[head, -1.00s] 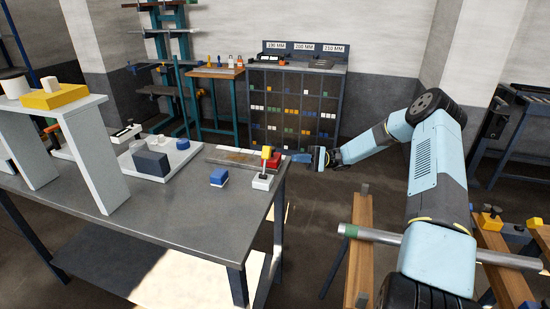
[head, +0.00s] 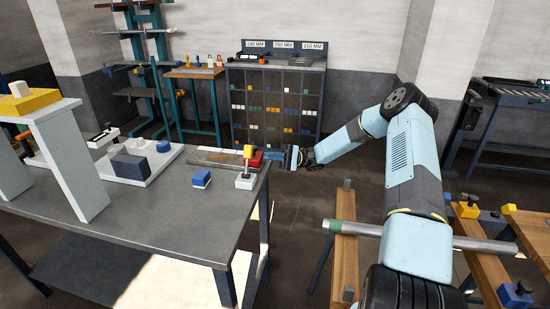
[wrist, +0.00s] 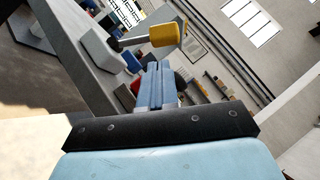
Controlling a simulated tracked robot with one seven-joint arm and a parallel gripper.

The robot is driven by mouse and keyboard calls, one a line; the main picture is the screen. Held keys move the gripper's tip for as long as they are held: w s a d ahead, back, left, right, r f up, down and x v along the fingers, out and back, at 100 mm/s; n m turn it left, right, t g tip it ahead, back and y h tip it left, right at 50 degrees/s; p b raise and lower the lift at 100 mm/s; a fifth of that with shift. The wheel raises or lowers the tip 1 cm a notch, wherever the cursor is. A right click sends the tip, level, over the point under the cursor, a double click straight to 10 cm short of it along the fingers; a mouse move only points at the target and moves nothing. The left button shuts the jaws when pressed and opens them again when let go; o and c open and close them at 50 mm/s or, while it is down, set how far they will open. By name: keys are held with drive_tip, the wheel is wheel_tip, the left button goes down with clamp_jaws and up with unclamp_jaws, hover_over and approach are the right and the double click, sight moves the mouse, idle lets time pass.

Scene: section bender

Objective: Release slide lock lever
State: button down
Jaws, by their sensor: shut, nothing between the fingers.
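The lever has a yellow knob (head: 249,151) on a thin rod and stands on a small light-grey block (head: 246,181) at the table's right end. In the wrist view the yellow knob (wrist: 165,34) is at top centre, with its rod running left to the grey block (wrist: 102,50). My gripper (head: 271,156) is just right of the lever in the head view. In the wrist view its blue fingers (wrist: 158,68) are together and empty, pointing just below the knob. A narrow gap shows between fingers and knob there; depth is hard to judge.
A red block (head: 257,159) and a flat metal bar (head: 215,157) lie behind the lever. A blue block (head: 201,178) sits to its left. The table (head: 150,215) front is clear.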

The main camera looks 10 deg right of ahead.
sight(259, 161)
drive_tip(key=x, duration=0.5)
drive_tip(key=shift+a, duration=0.2)
drive_tip(key=shift+d, duration=0.25)
drive_tip(key=shift+s+r+n+h, duration=0.15)
drive_tip(key=shift+r+n+h, duration=0.05)
drive_tip(key=shift+n+h, duration=0.25)
